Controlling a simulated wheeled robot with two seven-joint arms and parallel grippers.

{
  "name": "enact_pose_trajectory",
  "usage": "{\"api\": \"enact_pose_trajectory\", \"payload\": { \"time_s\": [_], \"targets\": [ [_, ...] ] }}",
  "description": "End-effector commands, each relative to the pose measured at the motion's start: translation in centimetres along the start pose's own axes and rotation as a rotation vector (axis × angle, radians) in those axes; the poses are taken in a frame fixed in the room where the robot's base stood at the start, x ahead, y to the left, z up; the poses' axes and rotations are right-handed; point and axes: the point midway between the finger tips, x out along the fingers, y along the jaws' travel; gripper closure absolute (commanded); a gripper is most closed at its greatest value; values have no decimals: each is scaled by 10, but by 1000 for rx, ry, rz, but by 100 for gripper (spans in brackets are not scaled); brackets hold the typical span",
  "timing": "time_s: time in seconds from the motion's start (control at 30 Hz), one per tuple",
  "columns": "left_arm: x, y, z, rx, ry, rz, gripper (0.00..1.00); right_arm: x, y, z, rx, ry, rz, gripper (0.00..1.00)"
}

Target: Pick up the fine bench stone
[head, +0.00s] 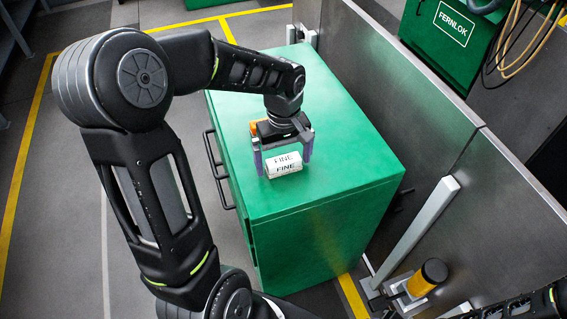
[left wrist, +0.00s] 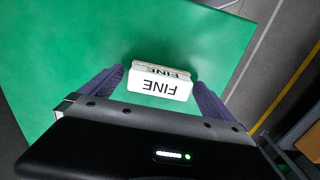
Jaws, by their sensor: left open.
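The fine bench stone (head: 285,166) is a small white block marked "FINE". It sits on the green cabinet top (head: 330,150), near its front half. My left gripper (head: 284,168) is open above the cabinet, with one finger on each side of the stone. In the left wrist view the stone (left wrist: 160,84) lies between the two spread fingers of the left gripper (left wrist: 158,90), with a gap showing on both sides. My right gripper is not in view; only a bit of dark arm shows at the lower right of the head view.
A grey metal panel (head: 400,90) stands along the right side of the cabinet. A grey post (head: 418,228) and a yellow cylinder with a black top (head: 428,278) stand at the lower right. Black handles (head: 216,168) stick out from the cabinet's left side. The cabinet top around the stone is clear.

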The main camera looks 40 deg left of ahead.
Motion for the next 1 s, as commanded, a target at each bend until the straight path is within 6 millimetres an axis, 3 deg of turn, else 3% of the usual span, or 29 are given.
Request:
{"api": "enact_pose_trajectory", "payload": {
  "time_s": [0.27,1.0],
  "targets": [
    [0,0,0,0,0,0,0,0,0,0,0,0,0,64],
    [0,0,0,0,0,0,60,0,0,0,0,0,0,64]
  ]
}}
